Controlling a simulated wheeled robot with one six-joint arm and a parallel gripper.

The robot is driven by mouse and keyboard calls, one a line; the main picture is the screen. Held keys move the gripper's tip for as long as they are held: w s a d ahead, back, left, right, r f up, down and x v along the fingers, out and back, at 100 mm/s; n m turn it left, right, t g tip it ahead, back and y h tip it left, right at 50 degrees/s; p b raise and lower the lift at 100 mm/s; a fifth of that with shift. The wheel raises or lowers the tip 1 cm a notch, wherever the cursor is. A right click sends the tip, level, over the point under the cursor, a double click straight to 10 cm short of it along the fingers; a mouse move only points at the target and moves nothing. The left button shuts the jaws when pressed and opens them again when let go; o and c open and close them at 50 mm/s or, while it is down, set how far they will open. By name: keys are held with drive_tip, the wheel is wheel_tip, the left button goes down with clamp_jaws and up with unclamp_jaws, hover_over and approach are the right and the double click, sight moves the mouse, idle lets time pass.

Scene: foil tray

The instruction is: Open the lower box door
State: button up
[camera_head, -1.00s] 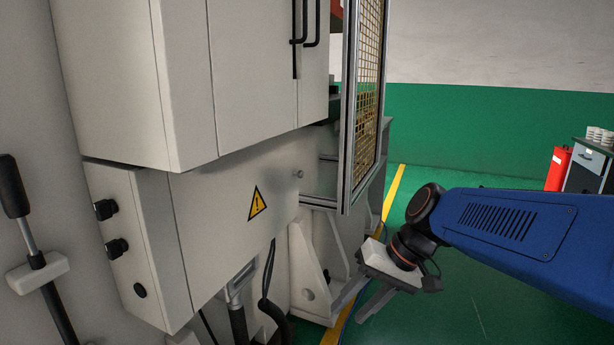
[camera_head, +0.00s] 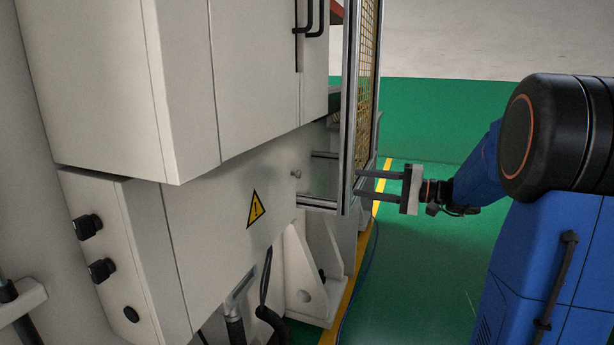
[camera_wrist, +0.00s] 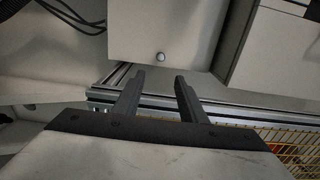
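The lower box door (camera_head: 225,235) is a pale panel with a yellow warning triangle, below the upper cabinet, and it looks shut. Its small round silver knob (camera_head: 296,174) sits near the door's right edge. In the wrist view the knob (camera_wrist: 160,57) shows beyond the fingertips, on the pale panel. My gripper (camera_head: 357,185) is at the right, beside the mesh guard frame, with its fingers pointing left toward the door. The two fingers are apart with nothing between them in the wrist view (camera_wrist: 158,75). The gripper is clear of the knob.
A metal guard frame with yellow mesh (camera_head: 366,100) stands between my gripper and the door's right edge. The upper cabinet (camera_head: 180,80) overhangs the door. Black knobs (camera_head: 87,226) sit on the box's left side. Green floor (camera_head: 430,270) is open at the lower right.

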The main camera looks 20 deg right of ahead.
drive_tip(key=x, duration=1.7)
drive_tip(key=shift+w, duration=0.1)
drive_tip(key=shift+c, duration=0.3)
clamp_jaws()
